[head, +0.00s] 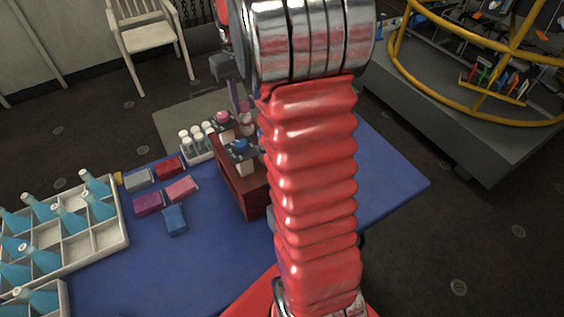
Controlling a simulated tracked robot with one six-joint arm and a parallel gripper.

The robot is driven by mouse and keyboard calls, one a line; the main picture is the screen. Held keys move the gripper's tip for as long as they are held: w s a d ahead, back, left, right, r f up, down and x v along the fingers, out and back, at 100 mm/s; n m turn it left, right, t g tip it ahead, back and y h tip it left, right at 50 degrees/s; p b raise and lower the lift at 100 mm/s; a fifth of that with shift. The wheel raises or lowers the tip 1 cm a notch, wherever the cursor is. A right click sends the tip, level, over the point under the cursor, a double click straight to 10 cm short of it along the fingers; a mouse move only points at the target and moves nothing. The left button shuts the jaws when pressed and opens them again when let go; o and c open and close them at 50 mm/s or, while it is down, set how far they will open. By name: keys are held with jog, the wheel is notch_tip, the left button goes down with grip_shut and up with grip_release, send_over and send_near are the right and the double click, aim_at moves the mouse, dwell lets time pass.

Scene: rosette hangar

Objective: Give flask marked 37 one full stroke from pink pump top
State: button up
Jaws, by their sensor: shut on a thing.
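A pink-topped pump (221,118) stands on the far part of a dark red stand (228,168), left of my arm. A blue-topped pump (240,147) stands nearer on the same stand. Small white-capped flasks (197,138) stand in a pale rack just left of the stand. Another small white flask-like thing (247,126) shows close to my arm, partly covered. No number can be read on any of them, so I cannot tell which is flask 37. My red bellows arm hides what lies behind it, and my gripper does not show.
A blue mat (140,262) carries several small coloured blocks (181,189). A white divided crate (104,243) with teal bottles stands at left. A white chair (146,38) stands behind. A yellow-railed frame (400,62) stands on a grey plinth at right. The mat's right part is clear.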

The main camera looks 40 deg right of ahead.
jog(key=shift+r, duration=2)
jog(key=shift+f, duration=2)
dwell(1.4)
jog(key=o, duration=0.8)
jog(key=shift+r, duration=3.55)
